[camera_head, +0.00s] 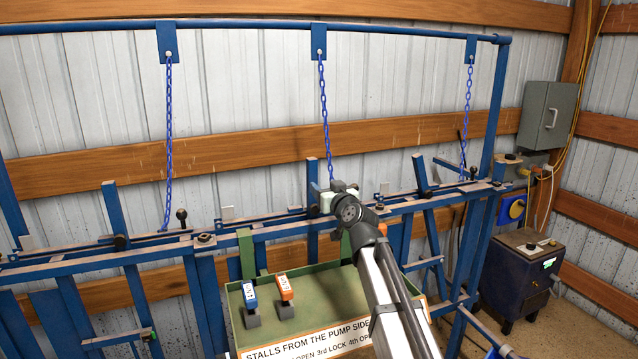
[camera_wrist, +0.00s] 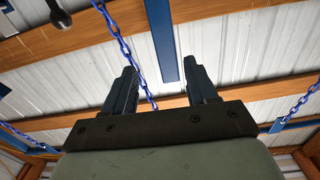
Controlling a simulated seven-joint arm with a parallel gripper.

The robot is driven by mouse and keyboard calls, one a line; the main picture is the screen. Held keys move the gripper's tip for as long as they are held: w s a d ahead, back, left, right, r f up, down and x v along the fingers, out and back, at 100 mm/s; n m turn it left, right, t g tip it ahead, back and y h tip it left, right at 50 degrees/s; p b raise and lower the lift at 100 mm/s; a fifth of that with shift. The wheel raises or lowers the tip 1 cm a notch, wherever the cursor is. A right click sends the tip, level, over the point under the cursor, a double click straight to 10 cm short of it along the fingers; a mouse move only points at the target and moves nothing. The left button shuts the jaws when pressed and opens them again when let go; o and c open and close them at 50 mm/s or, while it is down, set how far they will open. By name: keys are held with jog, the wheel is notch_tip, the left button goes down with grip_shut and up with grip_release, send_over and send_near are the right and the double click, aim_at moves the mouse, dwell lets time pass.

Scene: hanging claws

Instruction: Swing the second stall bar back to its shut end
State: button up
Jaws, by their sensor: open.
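A blue upright bar (camera_head: 312,187) rises from the stall rail at the middle of the head view. A blue bar (camera_wrist: 160,35) shows beyond and between the fingertips. I cannot tell whether anything touches. Other upright bars stand at left (camera_head: 115,215) and at right (camera_head: 421,175).
Blue chains (camera_head: 324,110) hang from the top pipe (camera_head: 250,24). One chain (camera_wrist: 123,48) passes close by the left finger. A green box (camera_head: 330,290) with blue and orange levers stands in front.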

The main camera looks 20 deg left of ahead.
jog(key=v, duration=0.3)
dwell(0.5)
